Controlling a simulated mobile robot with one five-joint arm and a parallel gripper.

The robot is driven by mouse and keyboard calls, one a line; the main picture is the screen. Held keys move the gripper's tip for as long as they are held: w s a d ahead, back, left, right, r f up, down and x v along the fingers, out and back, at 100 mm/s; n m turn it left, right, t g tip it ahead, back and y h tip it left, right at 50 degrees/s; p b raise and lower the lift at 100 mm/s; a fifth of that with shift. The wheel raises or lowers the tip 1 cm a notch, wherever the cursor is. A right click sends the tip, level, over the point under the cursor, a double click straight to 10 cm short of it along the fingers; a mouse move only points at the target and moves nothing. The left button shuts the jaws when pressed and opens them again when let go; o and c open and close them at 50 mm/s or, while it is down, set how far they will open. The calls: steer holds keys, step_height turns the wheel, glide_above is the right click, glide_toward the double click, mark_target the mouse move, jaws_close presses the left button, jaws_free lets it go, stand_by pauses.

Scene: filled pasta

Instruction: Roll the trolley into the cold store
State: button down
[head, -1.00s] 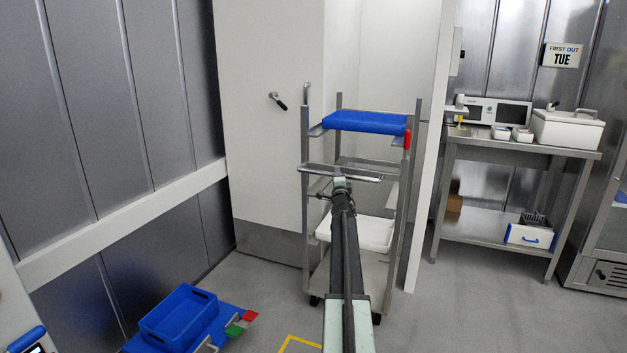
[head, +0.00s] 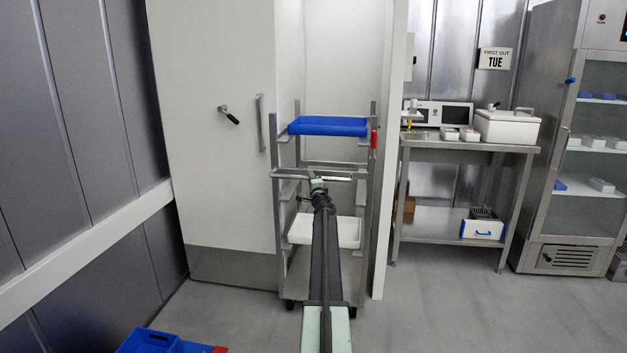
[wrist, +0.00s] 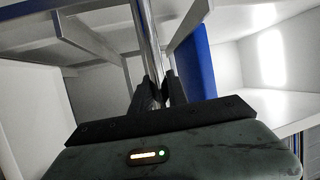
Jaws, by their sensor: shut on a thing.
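The trolley (head: 274,165) is an upright steel rack on castors with a blue tray (head: 328,126) on top and a white tray (head: 346,232) lower down. It stands at the doorway of the white-walled cold store (head: 336,60); I cannot tell how far its wheels are past the threshold. The white door (head: 215,150) stands open at the left. My gripper (head: 318,183) is shut on the trolley's push bar (head: 342,178), at its near side. In the wrist view my gripper (wrist: 158,92) closes around the steel bar, with the blue tray (wrist: 195,65) beyond.
The right door jamb (head: 390,150) is close to the trolley's right post. A steel bench (head: 470,147) and a glass-fronted cabinet (head: 585,190) stand to the right. A blue crate (head: 150,342) is at the lower left. The floor at right front is clear.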

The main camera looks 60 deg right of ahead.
steer(key=shift+w+a, duration=0.55)
steer(key=shift+w, duration=0.05)
steer(key=c, duration=1.3)
jaws_free()
steer(key=shift+f, duration=0.1)
steer(key=shift+s+d, duration=0.25)
steer(key=shift+s, duration=0.15)
steer(key=b+v, duration=0.1)
steer(key=v, duration=0.6)
steer(key=shift+s+a, duration=0.2)
steer(key=shift+a, duration=0.05)
steer(key=shift+f, duration=0.1)
